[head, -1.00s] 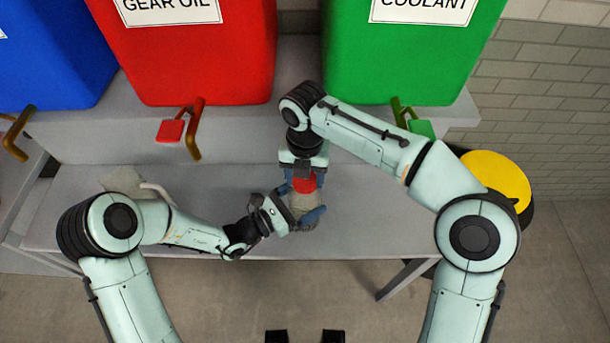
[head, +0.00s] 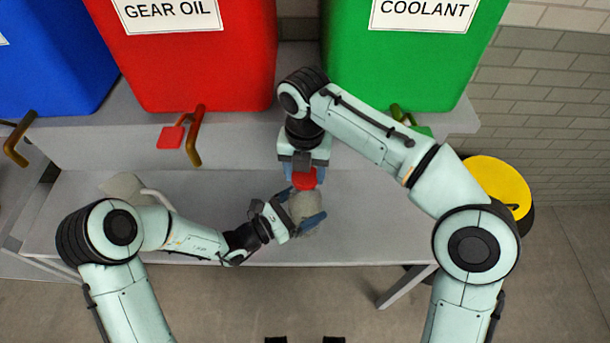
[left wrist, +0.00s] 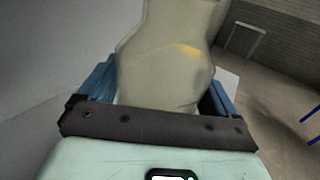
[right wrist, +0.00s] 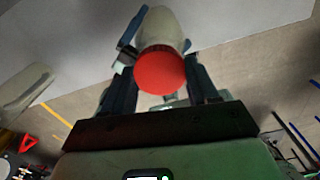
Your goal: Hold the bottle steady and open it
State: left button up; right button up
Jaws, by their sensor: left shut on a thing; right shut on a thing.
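The bottle is a pale, whitish body (head: 307,204) with a red cap (head: 305,179), held above the bench in the middle of the head view. My left gripper (head: 299,208) is shut around the bottle's body; the pale body fills the gap between its blue fingers in the left wrist view (left wrist: 165,75). My right gripper (head: 303,170) is shut on the red cap from the far side. In the right wrist view the cap (right wrist: 161,70) faces the camera with the bottle's body behind it. I cannot tell whether the cap is still joined to the neck.
A grey bench (head: 370,225) runs below my grippers. A pale jug (head: 122,186) stands on it at left, partly behind my left arm. Blue, red (head: 200,65) and green (head: 400,65) containers with taps stand behind. A yellow-topped drum (head: 497,183) is at right.

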jog(key=shift+r, duration=0.6)
pick_arm(q)
jog(key=o, duration=1.8)
jog(key=shift+c, duration=0.2)
jog(key=shift+a, duration=0.1)
jog(key=b+v, duration=0.1)
jog(key=v, duration=1.1)
pick_arm(e)
jog(key=shift+s+f, duration=0.2)
jog(key=shift+f, duration=0.55)
